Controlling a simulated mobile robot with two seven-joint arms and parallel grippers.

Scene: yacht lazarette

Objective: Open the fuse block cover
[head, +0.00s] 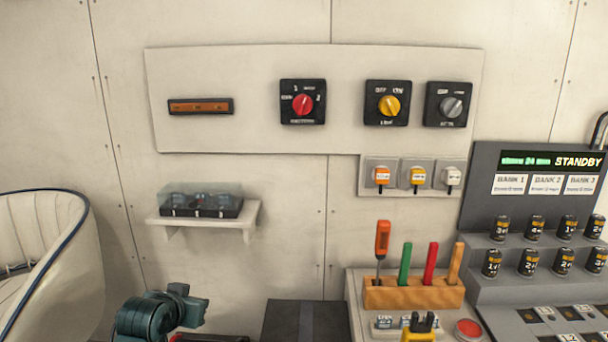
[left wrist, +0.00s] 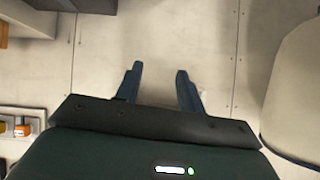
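The fuse block (head: 200,206) is a dark block with several dark-blue parts, on a small white wall shelf (head: 240,219) at the left in the head view. A clear, pale cover (head: 187,190) lies over it and looks closed. Part of my dark green left arm shows at the bottom of the head view, below the shelf; its fingertips are not clear there. In the left wrist view my left gripper (left wrist: 155,82) has its two fingers apart with nothing held between them, facing the wall. The fuse block is not visible in that view. My right gripper is not in view.
A cream seat (head: 50,265) stands at the left. A counter with a wooden tool rack (head: 413,294) and a grey battery console (head: 520,190) are at the right. Rotary switches and toggles (head: 418,178) are on the wall. A dark box (head: 305,320) is low in the middle.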

